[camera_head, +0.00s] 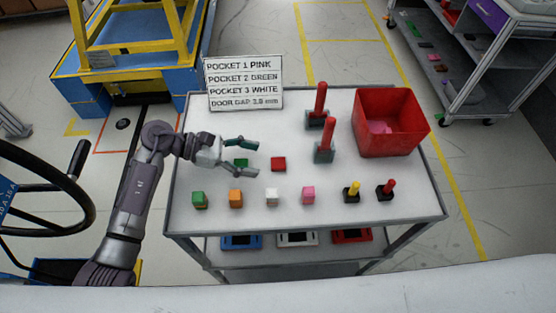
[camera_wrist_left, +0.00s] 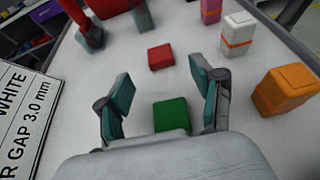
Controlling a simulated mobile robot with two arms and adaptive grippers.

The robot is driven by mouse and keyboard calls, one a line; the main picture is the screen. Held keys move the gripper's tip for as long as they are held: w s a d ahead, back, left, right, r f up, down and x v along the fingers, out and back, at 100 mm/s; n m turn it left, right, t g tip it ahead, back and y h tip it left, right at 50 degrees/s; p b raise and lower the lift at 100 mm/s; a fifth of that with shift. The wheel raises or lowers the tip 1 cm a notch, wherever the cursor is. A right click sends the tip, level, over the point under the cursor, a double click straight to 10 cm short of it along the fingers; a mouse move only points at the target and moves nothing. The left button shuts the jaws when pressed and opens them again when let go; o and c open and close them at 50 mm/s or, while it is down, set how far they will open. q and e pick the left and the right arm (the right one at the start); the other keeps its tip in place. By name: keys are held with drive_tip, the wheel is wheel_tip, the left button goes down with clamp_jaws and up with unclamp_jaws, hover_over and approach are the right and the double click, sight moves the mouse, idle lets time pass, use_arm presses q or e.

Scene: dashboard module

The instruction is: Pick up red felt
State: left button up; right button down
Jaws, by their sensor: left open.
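The red felt (camera_head: 278,164) is a small flat red square lying on the white cart top, in the middle of the table. In the left wrist view the red felt (camera_wrist_left: 161,57) lies beyond my fingertips, apart from them. A green felt square (camera_head: 241,164) lies between and under my fingers; in the left wrist view the green square (camera_wrist_left: 171,115) is closer to my palm. My left gripper (camera_head: 252,158) is open and empty, reaching in from the left above the table, its fingers pointing right toward the red felt. My right gripper is not in view.
A sign (camera_head: 244,84) stands behind. In front is a row of green (camera_head: 200,200), orange (camera_head: 236,198), white (camera_head: 272,197) and pink (camera_head: 308,196) blocks. Red-handled tools (camera_head: 325,141) and a red bin (camera_head: 390,121) stand right. Yellow (camera_head: 352,192) and red (camera_head: 386,190) pegs sit front right.

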sight(273, 163)
use_arm(q)
drive_tip(key=p+x, duration=0.1)
drive_tip(key=x, duration=0.3)
drive_tip(key=shift+d, duration=0.35)
drive_tip(key=shift+c, duration=0.4)
drive_tip(key=c, duration=0.8)
